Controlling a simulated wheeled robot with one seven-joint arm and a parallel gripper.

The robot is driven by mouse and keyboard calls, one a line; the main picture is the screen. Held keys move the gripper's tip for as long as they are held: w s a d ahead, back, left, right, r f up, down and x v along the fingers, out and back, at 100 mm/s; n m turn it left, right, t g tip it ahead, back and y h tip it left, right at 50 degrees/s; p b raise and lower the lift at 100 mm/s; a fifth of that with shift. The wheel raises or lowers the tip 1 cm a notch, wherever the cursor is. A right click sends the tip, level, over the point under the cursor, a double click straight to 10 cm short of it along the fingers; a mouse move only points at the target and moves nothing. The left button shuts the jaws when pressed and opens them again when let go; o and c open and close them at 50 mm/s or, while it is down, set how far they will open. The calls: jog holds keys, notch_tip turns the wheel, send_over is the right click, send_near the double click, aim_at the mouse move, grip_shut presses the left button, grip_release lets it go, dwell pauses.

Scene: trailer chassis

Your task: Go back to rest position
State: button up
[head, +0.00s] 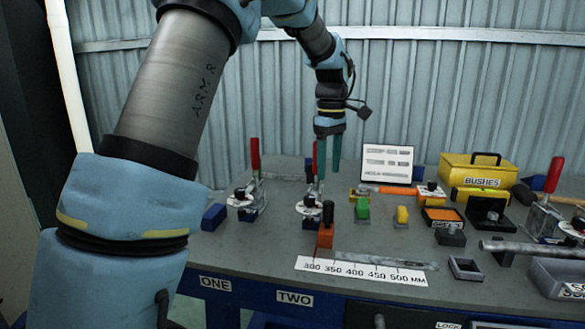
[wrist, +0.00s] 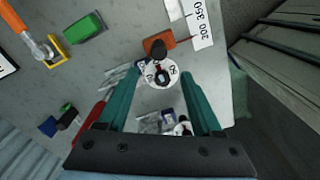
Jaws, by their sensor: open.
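My gripper (head: 329,157) hangs pointing down above the grey bench, with its two teal fingers apart and nothing between them. In the wrist view my gripper (wrist: 155,90) is open over a toggle clamp with a round white marked disc (wrist: 158,74). In the head view this red-handled clamp (head: 313,202) stands on the bench below and slightly left of the fingertips. A second red-handled clamp (head: 247,193) stands to its left.
A 300–500 mm scale (head: 362,270) with an orange block (head: 325,236) lies at the bench front. A green block (head: 362,209), a yellow BUSHES box (head: 478,172) and a sign board (head: 387,162) stand to the right. A corrugated wall (head: 430,90) closes the back.

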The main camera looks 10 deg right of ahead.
jog(key=s+a+f+m+p, duration=0.1)
jog(key=a+f+m, duration=0.1)
jog(key=a, duration=0.7)
jog(key=s+a+f+m+p, duration=0.1)
jog(key=s+a+f+m, duration=0.1)
jog(key=a, duration=0.7)
jog(key=s+a+f+m, duration=0.2)
jog(key=s+a, duration=0.3)
jog(key=a, duration=0.1)
jog(key=s+a+f+m+t, duration=0.1)
jog(key=s+a+f+m, duration=0.1)
jog(key=s+a, duration=0.3)
jog(key=shift+s+a+f+m+t, duration=0.3)
jog(key=shift+s+a+m, duration=0.1)
jog(key=shift+a, duration=0.3)
jog(key=shift+d, duration=0.1)
